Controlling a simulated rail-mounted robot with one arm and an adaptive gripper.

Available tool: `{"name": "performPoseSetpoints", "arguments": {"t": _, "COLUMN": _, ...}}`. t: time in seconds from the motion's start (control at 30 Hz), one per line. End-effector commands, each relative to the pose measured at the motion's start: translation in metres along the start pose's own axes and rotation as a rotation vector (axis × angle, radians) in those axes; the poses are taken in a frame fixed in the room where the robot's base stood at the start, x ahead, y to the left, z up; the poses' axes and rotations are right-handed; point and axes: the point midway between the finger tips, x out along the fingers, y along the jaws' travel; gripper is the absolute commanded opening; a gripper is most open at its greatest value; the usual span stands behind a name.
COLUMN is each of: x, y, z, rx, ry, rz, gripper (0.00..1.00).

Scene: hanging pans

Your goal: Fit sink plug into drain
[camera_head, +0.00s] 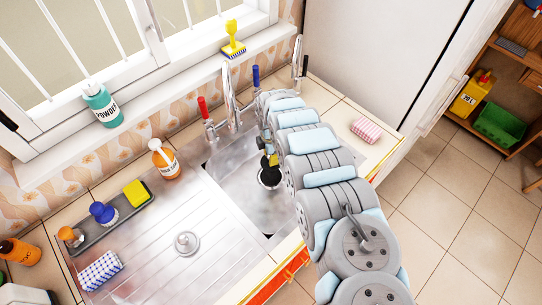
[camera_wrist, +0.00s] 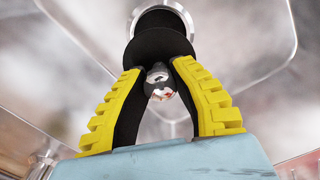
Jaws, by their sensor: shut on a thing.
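The sink plug (camera_wrist: 160,44) is a black rubber disc with a shiny metal knob. My gripper (camera_wrist: 160,78) has black fingers with yellow ribbed backs, shut on this knob. The drain (camera_wrist: 178,10) is a pale metal ring with a dark middle, just beyond the plug in the wrist view and partly covered by it. In the head view, the plug (camera_head: 270,178) shows as a dark disc below my gripper (camera_head: 270,160), inside the sink basin (camera_head: 238,172). It overlaps the drain there. I cannot tell whether the plug touches the drain.
Taps (camera_head: 232,108) stand behind the basin, near my arm. The ridged draining board (camera_head: 200,270) at left holds a round metal piece (camera_head: 187,243). An orange bottle (camera_head: 164,160) stands behind it. A pink striped sponge (camera_head: 366,130) lies on the right counter.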

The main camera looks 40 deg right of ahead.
Motion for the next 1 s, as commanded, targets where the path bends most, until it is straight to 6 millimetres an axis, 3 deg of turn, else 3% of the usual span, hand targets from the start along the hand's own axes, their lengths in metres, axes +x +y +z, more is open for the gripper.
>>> {"name": "performPoseSetpoints", "arguments": {"t": 1.0, "x": 0.084, "y": 0.0, "z": 0.0, "rx": 0.0, "ry": 0.0, "rz": 0.0, "gripper": 0.0}}
